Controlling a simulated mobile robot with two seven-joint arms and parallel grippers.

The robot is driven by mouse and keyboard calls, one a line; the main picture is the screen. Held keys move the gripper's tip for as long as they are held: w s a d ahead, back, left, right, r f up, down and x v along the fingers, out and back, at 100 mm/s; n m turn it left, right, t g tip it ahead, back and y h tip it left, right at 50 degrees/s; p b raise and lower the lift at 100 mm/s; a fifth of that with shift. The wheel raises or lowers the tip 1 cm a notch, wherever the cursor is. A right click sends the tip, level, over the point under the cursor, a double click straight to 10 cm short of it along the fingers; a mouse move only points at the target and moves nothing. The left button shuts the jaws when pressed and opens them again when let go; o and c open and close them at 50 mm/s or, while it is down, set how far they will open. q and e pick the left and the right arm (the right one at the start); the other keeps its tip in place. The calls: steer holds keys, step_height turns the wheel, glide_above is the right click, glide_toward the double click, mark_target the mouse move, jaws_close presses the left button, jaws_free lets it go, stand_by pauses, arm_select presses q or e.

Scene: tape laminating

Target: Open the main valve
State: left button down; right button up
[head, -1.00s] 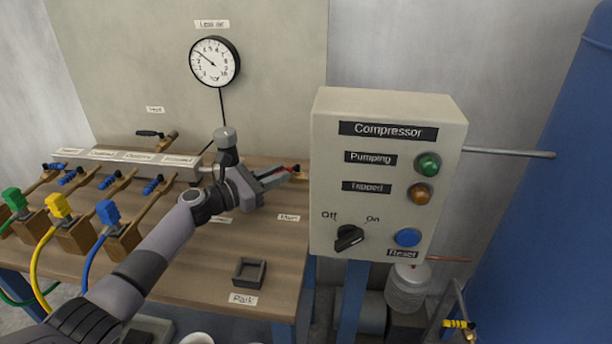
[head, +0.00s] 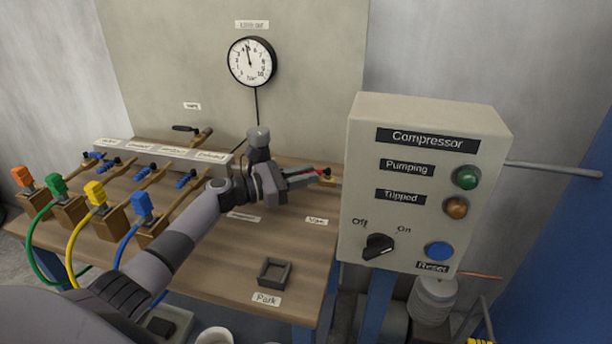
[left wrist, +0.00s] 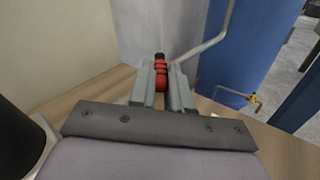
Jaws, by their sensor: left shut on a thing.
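The main valve shows as a red handle (head: 317,171) with a brass end (head: 327,175) at the right rear of the bench, beside the grey compressor box. A small label that seems to read "Main" (head: 316,220) lies in front of it. My left gripper (head: 304,176) reaches it from the left, its fingers pointing right. In the left wrist view the red handle (left wrist: 160,78) is between the two fingers (left wrist: 161,88), which are shut on it. The fingers hide part of the valve. My right gripper is not in view.
The compressor box (head: 360,150) stands close to the right. A round gauge (head: 250,62) hangs on the back panel, needle near the top. Several coloured hose connectors, including a blue one (head: 142,206), stand at left. An empty tray (head: 274,272) is at front.

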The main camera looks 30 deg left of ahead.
arm_select(q)
steer(key=c, duration=1.1)
jaws_free()
steer(key=shift+f, duration=0.1)
step_height(320, 180, up, 20)
steer(key=p, duration=0.2)
steer(key=shift+p, duration=0.3)
